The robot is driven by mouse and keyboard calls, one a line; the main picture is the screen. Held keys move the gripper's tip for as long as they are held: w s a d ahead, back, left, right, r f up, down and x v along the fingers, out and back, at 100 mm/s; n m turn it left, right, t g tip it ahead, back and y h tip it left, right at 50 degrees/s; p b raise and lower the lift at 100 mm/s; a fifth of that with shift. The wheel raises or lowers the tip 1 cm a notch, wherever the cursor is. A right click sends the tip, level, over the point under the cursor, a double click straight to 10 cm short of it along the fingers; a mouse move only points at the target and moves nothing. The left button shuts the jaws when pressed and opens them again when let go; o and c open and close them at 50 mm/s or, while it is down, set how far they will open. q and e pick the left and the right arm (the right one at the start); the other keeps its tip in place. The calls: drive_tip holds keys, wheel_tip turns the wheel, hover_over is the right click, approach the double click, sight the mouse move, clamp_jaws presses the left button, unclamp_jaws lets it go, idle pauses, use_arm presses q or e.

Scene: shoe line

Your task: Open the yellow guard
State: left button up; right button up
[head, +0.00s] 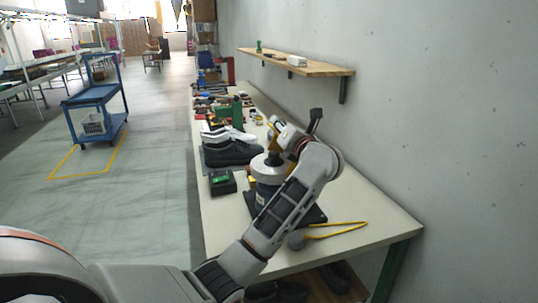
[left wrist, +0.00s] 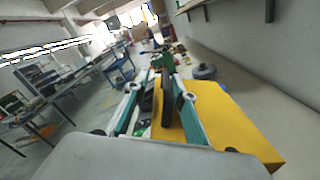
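The yellow guard (left wrist: 235,115) fills the middle right of the left wrist view as a broad flat panel. In the head view my arm hides most of it, and only a small yellow patch shows near the wrist. My left gripper (left wrist: 158,92) is at the panel's left side, its right finger in front of the yellow surface. Dark parts and some yellow lie between the fingers; whether they press on the guard is unclear. My left gripper's fingertips are hard to make out in the head view. My right gripper is not in view.
Black shoes (head: 233,153) and a dark box with a green top (head: 222,182) are on the long bench (head: 375,210). Yellow strips (head: 340,227) lie near its front edge. A wall shelf (head: 315,68) is above. A blue cart (head: 93,97) stands on the floor at left.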

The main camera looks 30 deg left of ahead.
use_arm(q)
drive_tip(key=s+a+f+n+b, duration=0.1)
drive_tip(key=s+f+n+b, duration=0.1)
drive_tip(key=s+a+f+n+b, duration=0.1)
drive_tip(key=a+f+b, duration=0.1)
drive_tip(key=b, duration=0.1)
drive_tip(key=shift+s+a+f+n, duration=0.15)
drive_tip(key=shift+s+f+n, duration=0.15)
drive_tip(key=shift+s+n, duration=0.1)
drive_tip(key=s+d+r+y, duration=0.1)
drive_tip(key=s+d, duration=0.5)
drive_tip(key=s, duration=0.2)
drive_tip(key=shift+d+y, duration=0.2)
drive_tip(key=shift+y, duration=0.1)
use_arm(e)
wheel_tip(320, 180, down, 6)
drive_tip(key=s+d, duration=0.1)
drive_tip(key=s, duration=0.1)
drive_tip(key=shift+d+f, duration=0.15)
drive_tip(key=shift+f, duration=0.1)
